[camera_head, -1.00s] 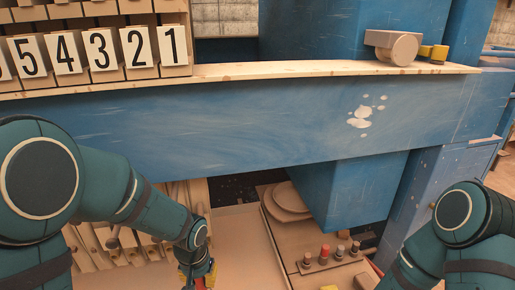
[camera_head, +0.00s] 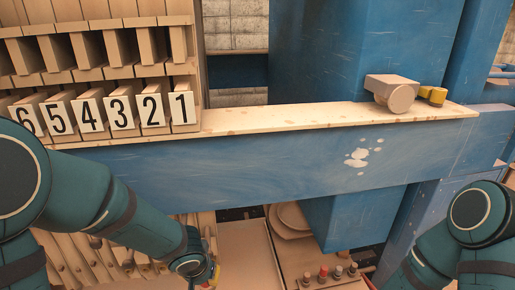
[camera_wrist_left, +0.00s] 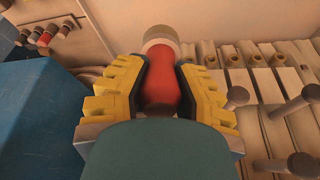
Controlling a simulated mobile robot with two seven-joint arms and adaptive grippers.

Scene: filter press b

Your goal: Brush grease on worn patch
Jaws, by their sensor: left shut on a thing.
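The worn patch (camera_head: 361,156) is a cluster of pale, chipped spots on the front face of the blue beam (camera_head: 250,172), right of centre in the head view. My left gripper (camera_wrist_left: 159,72) is shut on a red handle (camera_wrist_left: 161,88) with a pale end, between its yellow fingers. I cannot see bristles, so I cannot tell whether it is the brush. In the head view my left gripper (camera_head: 211,276) is partly hidden at the bottom edge, below the beam and left of the patch. My right gripper is out of view; only its arm shows.
A wooden ledge (camera_head: 300,117) tops the beam, with a brown round-faced block (camera_head: 397,95) and yellow pieces (camera_head: 433,95). Numbered plates (camera_head: 122,113) stand at left. Several small capped items (camera_head: 337,272) stand in a tray below. Space before the patch is clear.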

